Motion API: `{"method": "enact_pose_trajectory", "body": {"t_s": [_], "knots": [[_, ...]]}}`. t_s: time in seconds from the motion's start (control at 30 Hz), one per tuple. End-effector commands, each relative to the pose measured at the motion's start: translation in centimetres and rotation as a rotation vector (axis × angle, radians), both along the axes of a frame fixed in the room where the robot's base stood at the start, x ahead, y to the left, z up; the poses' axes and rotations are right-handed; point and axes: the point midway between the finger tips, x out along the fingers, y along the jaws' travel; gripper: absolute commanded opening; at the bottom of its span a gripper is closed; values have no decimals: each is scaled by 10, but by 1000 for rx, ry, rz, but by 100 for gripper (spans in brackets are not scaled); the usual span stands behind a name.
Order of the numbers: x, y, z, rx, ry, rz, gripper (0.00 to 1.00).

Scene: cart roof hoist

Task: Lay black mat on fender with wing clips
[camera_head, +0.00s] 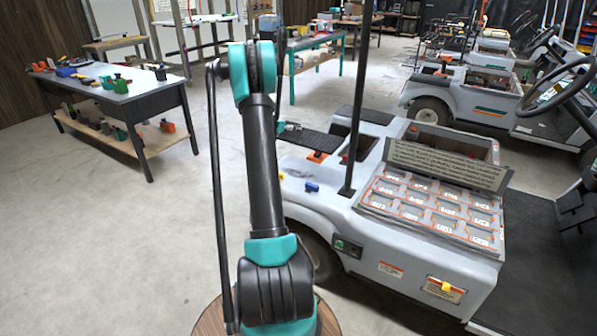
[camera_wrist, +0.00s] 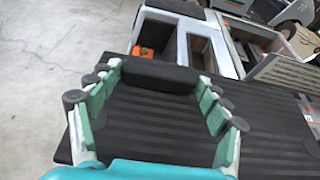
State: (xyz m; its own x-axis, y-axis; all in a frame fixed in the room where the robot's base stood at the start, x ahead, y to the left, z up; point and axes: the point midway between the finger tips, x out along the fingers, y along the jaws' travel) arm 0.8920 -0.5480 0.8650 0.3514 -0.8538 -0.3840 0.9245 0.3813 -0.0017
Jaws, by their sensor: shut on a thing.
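The black ribbed mat (camera_wrist: 150,125) lies under my gripper in the wrist view. My gripper (camera_wrist: 160,78) is shut on a thick black bar-like part of it, with one finger at each end. The head view shows the mat (camera_head: 318,146) as a dark panel at the cart's far side, beyond the pale fender (camera_head: 294,170). My arm hides much of this area, and I cannot tell how far the mat rests on the fender. A small blue piece (camera_head: 312,187) sits on the fender and an orange piece (camera_head: 317,156) beside the mat; I cannot tell whether they are wing clips.
A dark upright post (camera_head: 357,110) rises from the cart beside the fender. A tray of labelled compartments (camera_head: 432,208) fills the cart's near top. A workbench (camera_head: 115,90) with tools stands at left, with clear floor (camera_head: 130,240) before it. Another cart (camera_head: 470,95) stands behind.

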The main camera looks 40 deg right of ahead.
Motion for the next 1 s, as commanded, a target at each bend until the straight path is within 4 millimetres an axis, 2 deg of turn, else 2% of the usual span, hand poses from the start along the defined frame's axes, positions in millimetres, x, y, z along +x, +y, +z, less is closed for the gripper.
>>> {"method": "enact_pose_trajectory", "body": {"t_s": [0.4,0.6,1.0], "knots": [[1,0,-96,0,0,1,30],[0,1,-136,0,0,1,30],[0,1,-169,0,0,1,30]]}}
